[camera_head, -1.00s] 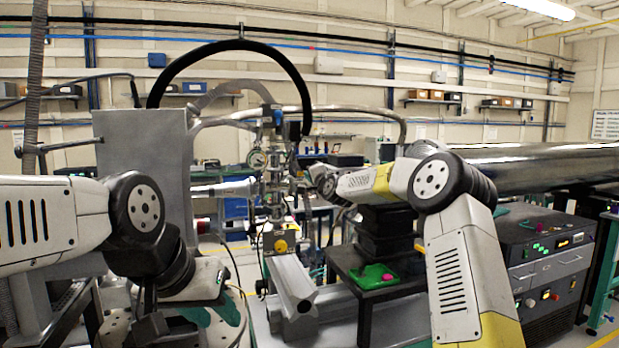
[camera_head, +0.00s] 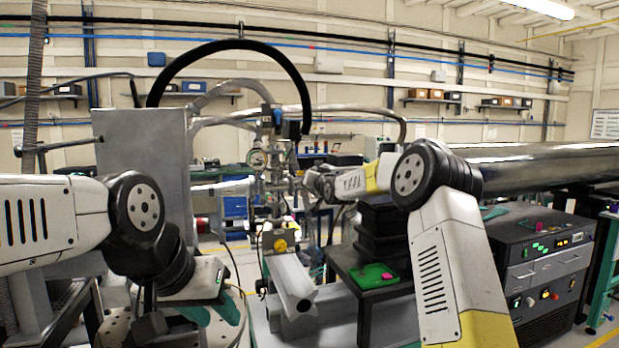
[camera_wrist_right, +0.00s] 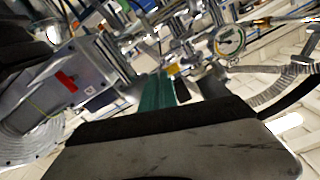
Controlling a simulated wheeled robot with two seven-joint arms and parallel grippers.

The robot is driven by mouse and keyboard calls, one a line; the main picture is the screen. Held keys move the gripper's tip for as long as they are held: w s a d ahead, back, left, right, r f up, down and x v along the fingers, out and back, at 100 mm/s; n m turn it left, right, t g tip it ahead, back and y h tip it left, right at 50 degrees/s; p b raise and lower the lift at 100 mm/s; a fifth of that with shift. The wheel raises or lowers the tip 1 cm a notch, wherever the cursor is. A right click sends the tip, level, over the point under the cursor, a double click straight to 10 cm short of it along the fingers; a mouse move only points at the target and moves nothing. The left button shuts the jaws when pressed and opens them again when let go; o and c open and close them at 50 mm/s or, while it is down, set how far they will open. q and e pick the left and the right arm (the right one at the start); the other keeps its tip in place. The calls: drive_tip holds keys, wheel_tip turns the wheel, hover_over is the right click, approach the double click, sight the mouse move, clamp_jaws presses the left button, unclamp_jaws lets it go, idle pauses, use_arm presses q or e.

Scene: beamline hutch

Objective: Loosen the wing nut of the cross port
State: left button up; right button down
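The metal vacuum cross (camera_head: 268,178) stands mid-picture in the head view, with a round gauge beside it; the gauge (camera_wrist_right: 229,42) also shows in the right wrist view. The wing nut is too small to make out. My right arm reaches in from the right, its wrist by the right side of the cross. In the wrist view a teal finger (camera_wrist_right: 155,92) of my right gripper points toward the metal fittings; its opening and any contact are hidden. My left gripper (camera_head: 212,314) hangs low at the left, teal fingers apart, empty and away from the cross.
A grey box-shaped panel (camera_head: 142,150) stands left of the cross. A metal rail (camera_head: 293,285) lies below it. A black stand bears a green tray (camera_head: 372,277). A large steel pipe (camera_head: 545,165) and a control cabinet (camera_head: 545,262) occupy the right side.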

drive_tip(key=shift+n, duration=1.2)
drive_tip(key=c, duration=1.6)
unclamp_jaws()
drive_tip(key=shift+c, duration=0.2)
drive_tip(key=shift+d, duration=0.1)
drive_tip(key=shift+w, duration=0.1)
drive_tip(key=shift+f, duration=0.1)
